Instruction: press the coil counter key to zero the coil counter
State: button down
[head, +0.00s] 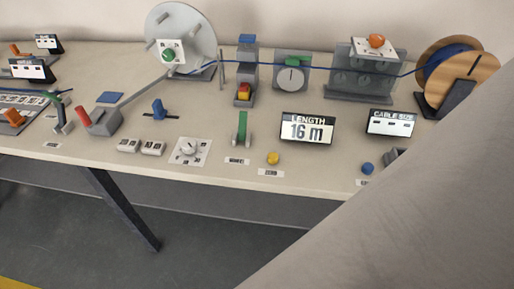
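A black-framed display (307,129) on the bench reads "LENGTH 16 m". A round yellow key (273,158) sits on the bench in front of it, to its lower left, with a small label below. A round blue key (368,168) sits further right, in front of a second display (391,123) headed with what looks like "CABLE SUB". The labels are too small to read, so I cannot tell which key is the coil counter key. My gripper is not in view. A large pale grey surface, probably my arm, covers the lower right and hides the bench there.
A green lever (241,128), a dial plate (189,151), white switches (140,146) and a red-handled lever (98,119) stand along the bench (215,176). Behind them, a blue cable runs between a grey disc (200,35) and a wooden reel (479,68). The floor in front is open.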

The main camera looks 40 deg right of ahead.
aim_at(272, 157)
jog(key=i+j, duration=0.1)
jog(key=j, duration=0.3)
jog(key=i+j, duration=0.1)
jog(key=j, duration=0.25)
jog(key=z, duration=2.05)
